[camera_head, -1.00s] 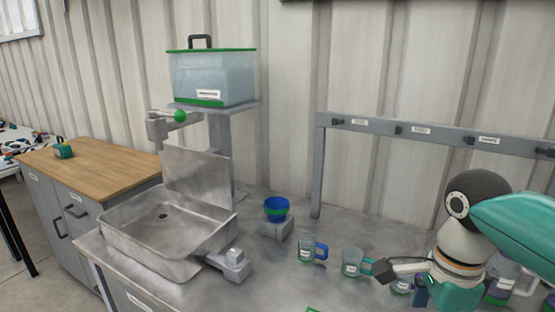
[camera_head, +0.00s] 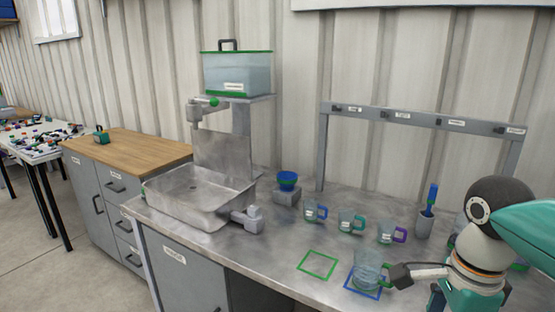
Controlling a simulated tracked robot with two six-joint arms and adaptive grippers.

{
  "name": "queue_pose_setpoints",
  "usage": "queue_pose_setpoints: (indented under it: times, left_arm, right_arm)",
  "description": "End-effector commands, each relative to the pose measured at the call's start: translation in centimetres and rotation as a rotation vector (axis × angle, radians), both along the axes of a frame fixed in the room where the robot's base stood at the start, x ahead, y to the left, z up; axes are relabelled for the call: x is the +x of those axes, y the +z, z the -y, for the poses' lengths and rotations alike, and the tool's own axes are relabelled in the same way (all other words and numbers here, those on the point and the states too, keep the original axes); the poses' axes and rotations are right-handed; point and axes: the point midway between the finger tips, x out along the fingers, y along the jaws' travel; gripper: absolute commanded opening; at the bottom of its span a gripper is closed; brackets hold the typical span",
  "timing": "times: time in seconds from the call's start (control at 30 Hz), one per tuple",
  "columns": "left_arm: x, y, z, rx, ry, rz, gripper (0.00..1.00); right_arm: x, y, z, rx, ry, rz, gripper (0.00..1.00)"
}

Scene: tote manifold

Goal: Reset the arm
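My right arm comes in from the right. Its dark gripper (camera_head: 400,275) is low over the bench, at the right side of a clear jug (camera_head: 368,265) with a green handle. The fingers overlap the handle area in the picture; I cannot tell whether they touch it or are open or shut. The jug stands upright on a blue square outline (camera_head: 352,287). My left arm and gripper are not in view.
Behind stand clear mugs with blue (camera_head: 312,212), green (camera_head: 350,222) and purple (camera_head: 390,233) handles, and a grey cup (camera_head: 424,224). A green outline (camera_head: 318,264) is empty. A sink (camera_head: 190,205) and tank (camera_head: 237,73) are left; a rack (camera_head: 420,120) stands behind.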

Motion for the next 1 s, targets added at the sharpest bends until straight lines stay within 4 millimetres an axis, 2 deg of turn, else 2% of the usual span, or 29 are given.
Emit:
queue_pose_setpoints:
  times: [0.03,0.27,0.47,0.57,0.67,0.77,0.83,0.9,1.0]
  left_arm:
    - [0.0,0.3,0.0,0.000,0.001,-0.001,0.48]
    - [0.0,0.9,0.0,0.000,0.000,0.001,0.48]
    - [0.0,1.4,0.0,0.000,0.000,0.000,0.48]
    - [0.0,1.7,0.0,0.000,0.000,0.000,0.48]
    - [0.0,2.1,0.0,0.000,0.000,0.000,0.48]
    - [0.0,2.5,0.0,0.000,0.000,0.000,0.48]
    - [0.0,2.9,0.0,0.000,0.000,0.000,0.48]
    - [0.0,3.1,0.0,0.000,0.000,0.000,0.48]
    - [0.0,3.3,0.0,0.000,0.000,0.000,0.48]
  right_arm:
    - [0.1,-0.3,0.6,-0.003,-0.018,-0.021,0.95]
    - [0.7,-4.8,0.6,-0.022,-0.022,-0.178,0.95]
    - [-0.5,-11.0,-0.2,-0.016,-0.005,-0.366,0.95]
    - [-1.3,-14.8,-1.0,0.012,0.028,-0.441,0.95]
    - [-2.6,-19.7,-2.3,0.075,0.107,-0.507,0.95]
    - [-5.2,-25.8,-4.6,0.192,0.241,-0.551,0.95]
    - [-7.8,-30.1,-6.6,0.299,0.362,-0.545,0.95]
    - [-10.2,-33.6,-8.6,0.399,0.487,-0.499,0.95]
    - [-13.0,-37.1,-11.2,0.504,0.665,-0.385,0.95]
